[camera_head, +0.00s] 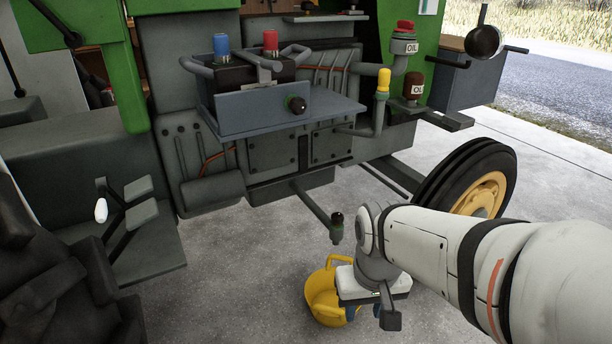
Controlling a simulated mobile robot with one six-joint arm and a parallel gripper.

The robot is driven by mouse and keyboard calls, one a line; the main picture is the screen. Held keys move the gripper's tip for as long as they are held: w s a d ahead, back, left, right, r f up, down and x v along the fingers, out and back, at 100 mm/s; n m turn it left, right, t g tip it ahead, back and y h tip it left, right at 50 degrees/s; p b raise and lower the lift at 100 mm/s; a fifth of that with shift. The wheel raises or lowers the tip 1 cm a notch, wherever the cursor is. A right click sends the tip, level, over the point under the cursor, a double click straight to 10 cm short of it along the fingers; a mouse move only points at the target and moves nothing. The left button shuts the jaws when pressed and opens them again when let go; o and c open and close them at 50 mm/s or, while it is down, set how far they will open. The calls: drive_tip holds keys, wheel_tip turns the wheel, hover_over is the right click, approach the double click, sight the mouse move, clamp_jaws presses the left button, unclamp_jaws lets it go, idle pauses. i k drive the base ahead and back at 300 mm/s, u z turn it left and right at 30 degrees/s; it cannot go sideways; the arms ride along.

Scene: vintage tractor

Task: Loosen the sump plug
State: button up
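A grey drain pipe runs down from the underside of the tractor's engine. At its lower end stands a small dark plug-like fitting (337,219), which looks like the sump plug. My gripper (372,311) is below and to the right of this fitting, apart from it in the picture. It points downward in front of a yellow bucket (321,292) on the concrete floor. One dark finger shows; the rest of the tips are partly hidden, so its opening is unclear. I see nothing held in it.
A battery box (258,108) with blue and red caps sits above. A front wheel (470,183) is behind my arm. A step (145,245) juts out left. Bare concrete lies between.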

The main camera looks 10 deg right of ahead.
sight(338, 218)
drive_tip(key=z, duration=1.05)
drive_tip(key=i, duration=0.6)
drive_tip(key=u, duration=0.15)
